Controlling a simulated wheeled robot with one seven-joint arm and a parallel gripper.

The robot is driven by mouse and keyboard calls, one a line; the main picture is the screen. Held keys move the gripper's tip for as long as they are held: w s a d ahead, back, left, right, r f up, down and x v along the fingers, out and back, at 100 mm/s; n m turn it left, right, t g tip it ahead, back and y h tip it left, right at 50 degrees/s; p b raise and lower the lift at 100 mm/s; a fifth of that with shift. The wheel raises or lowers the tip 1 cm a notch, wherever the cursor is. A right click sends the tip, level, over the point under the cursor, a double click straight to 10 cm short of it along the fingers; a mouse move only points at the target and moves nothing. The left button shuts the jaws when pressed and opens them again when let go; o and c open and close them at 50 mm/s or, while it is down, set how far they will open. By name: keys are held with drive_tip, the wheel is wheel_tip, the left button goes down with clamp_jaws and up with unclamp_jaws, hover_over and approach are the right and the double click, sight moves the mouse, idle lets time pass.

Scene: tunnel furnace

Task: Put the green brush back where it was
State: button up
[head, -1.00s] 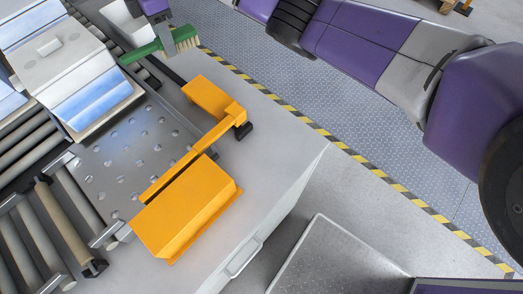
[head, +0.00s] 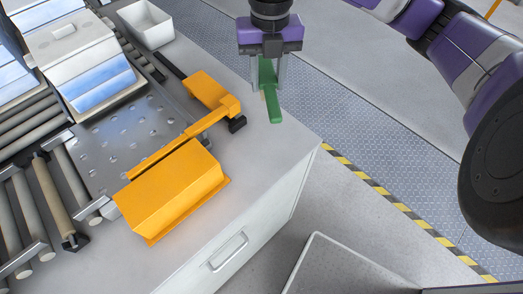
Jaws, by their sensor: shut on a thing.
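The green brush (head: 272,103) is in my gripper (head: 267,78) at the top middle of the head view. My gripper is shut on it. The brush's green handle points down toward the viewer, over the right part of the grey counter (head: 262,150). Its bristles are mostly hidden, and I cannot tell whether it touches the counter. A white open bin (head: 148,24) stands on the counter to the left of my gripper and looks empty.
An orange fixture with a lever (head: 180,190) stands on the counter, left of and nearer than the brush. A perforated metal plate (head: 125,135) and rollers (head: 45,195) lie further left, with a white-and-blue block (head: 85,60) in a tray. The counter's right corner is clear.

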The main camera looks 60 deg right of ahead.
sight(269, 88)
drive_tip(key=s+a+n, duration=0.1)
drive_tip(key=a+n, duration=0.1)
drive_tip(key=shift+s+a, duration=0.3)
drive_tip(key=shift+s, duration=0.1)
drive_tip(key=shift+f+n, duration=0.2)
drive_tip(key=shift+n, duration=0.1)
wheel_tip(269, 88, down, 20)
drive_tip(key=shift+w+r+p, duration=0.1)
drive_tip(key=shift+r+p, duration=0.05)
drive_tip(key=shift+p, duration=0.45)
drive_tip(key=o, duration=1.2)
